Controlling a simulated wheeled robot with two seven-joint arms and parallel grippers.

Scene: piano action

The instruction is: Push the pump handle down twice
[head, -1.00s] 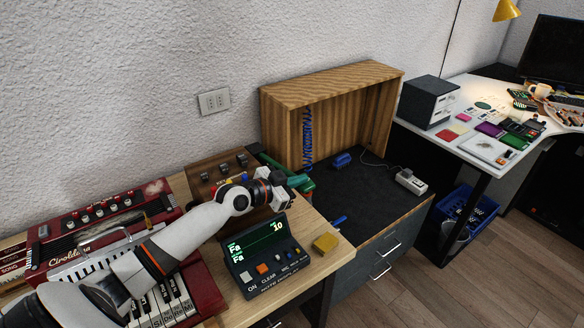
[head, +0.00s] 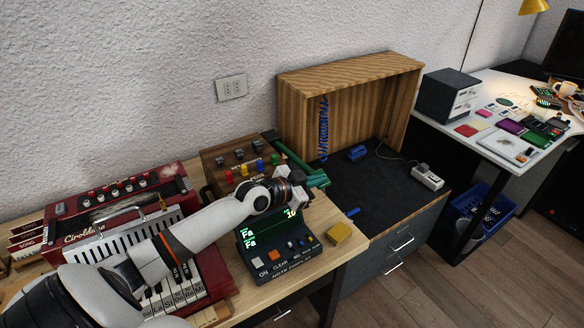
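A dark green bar (head: 292,157), which looks like the pump handle, slants from behind the wooden box down toward the right. Its lower end has a brighter green part (head: 319,180). My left gripper (head: 301,185) is at this lower end, in front of it and seemingly against it. The fingers are small and partly hidden by my wrist, so I cannot tell whether they are open or shut. My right gripper is not in view.
A wooden box with coloured knobs (head: 245,168) stands behind my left arm. A red accordion (head: 115,205) lies at left, partly behind the arm. A note display (head: 275,262) and a yellow block (head: 339,233) are in front. An open wooden cabinet (head: 350,75) stands right.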

